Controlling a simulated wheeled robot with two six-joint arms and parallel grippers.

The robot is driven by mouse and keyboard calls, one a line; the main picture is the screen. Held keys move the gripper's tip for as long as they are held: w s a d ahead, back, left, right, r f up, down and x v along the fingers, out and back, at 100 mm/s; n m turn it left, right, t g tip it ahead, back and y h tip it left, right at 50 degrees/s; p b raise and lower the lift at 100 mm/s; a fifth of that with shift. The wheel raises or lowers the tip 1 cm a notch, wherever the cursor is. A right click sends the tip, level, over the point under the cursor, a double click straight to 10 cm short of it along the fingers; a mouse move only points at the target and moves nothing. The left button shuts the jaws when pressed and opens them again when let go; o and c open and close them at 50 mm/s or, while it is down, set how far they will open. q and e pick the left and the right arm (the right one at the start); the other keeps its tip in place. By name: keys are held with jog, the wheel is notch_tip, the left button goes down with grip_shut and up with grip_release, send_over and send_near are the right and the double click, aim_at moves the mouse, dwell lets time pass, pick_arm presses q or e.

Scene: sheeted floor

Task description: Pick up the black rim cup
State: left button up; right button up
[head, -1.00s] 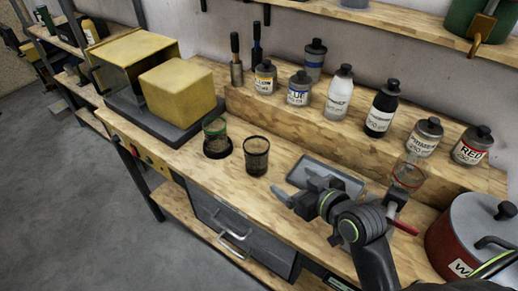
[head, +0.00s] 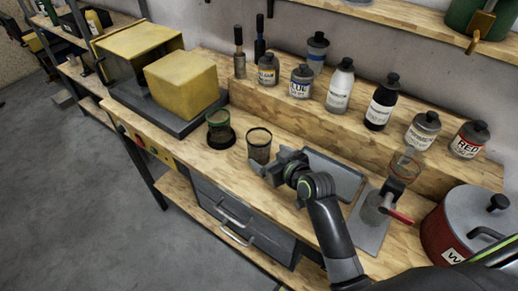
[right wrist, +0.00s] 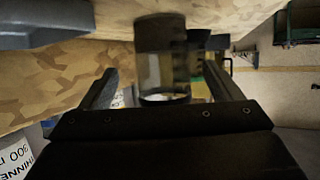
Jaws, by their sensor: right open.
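The black rim cup (head: 259,147) is a see-through tumbler standing upright on the wooden bench. In the head view my right gripper (head: 268,164) is low over the bench, just in front and to the right of the cup, its fingers pointing at it. In the right wrist view the cup (right wrist: 163,65) appears upside down and blurred, between the two spread fingers (right wrist: 160,80). The fingers do not visibly press on it. I cannot tell exactly how deep it sits between them. My left gripper is not in view.
A green rim cup (head: 218,122) stands on a black round base close to the left. A grey tray (head: 343,178) lies right of my gripper. Several bottles, including a white one (head: 340,88), line the raised shelf behind. A red pot (head: 460,225) stands at right.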

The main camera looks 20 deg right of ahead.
aim_at(265, 153)
jog(key=shift+p+x, duration=0.6)
jog(key=shift+x, duration=1.75)
jog(key=shift+a, duration=0.15)
jog(key=shift+c, duration=0.2)
jog(key=c, duration=0.9)
jog(key=shift+c, duration=1.2)
jog(key=shift+r, duration=0.15)
